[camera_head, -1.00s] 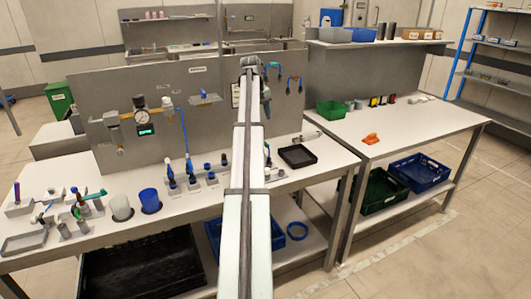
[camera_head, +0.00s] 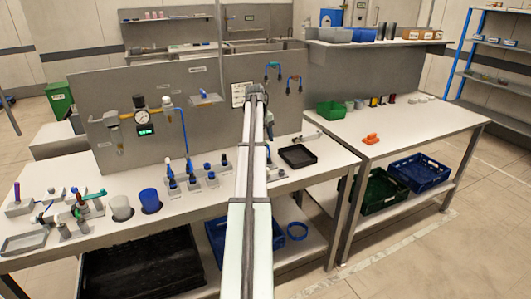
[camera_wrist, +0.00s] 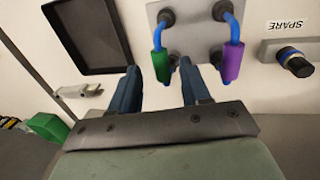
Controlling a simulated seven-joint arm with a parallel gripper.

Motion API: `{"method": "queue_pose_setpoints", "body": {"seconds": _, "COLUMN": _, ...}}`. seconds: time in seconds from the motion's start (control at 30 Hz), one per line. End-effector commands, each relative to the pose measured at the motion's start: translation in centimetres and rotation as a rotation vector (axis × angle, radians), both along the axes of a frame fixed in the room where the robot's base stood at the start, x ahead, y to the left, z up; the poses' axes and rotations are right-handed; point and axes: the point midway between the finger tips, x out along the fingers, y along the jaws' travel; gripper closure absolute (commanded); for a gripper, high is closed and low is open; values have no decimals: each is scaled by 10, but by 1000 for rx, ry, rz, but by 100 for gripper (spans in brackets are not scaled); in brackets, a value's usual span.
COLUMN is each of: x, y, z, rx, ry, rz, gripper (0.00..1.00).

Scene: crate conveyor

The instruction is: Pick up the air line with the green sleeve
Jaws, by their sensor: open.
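In the wrist view, the air line with the green sleeve (camera_wrist: 160,65) is a short blue hose curving from a black fitting on a grey plate (camera_wrist: 194,45). A second blue line with a purple sleeve (camera_wrist: 232,62) stands just right of it on the same plate. My gripper (camera_wrist: 160,74) is open, its dark blue fingers on either side of the green sleeve in the picture. I cannot tell whether the fingertips are level with the sleeve or above it. My arm hides the gripper in the head view.
A black tray (camera_wrist: 88,67) lies left of the plate in the wrist view; it shows in the head view (camera_head: 298,168). A block with a black and blue knob (camera_wrist: 294,62) stands right, beside a SPARE label. The purple sleeve leaves little room beside my right finger.

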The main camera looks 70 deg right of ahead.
Motion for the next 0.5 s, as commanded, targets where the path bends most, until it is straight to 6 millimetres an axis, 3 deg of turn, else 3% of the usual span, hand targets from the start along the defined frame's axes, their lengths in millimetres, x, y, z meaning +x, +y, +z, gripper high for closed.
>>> {"method": "queue_pose_setpoints", "body": {"seconds": 0.2, "x": -2, "y": -2, "z": -28, "rx": 1, "ry": 1, "rz": 0, "gripper": 53}}
{"method": "queue_pose_setpoints", "body": {"seconds": 0.5, "x": -2, "y": -3, "z": -31, "rx": 0, "ry": 0, "rz": 0, "gripper": 56}}
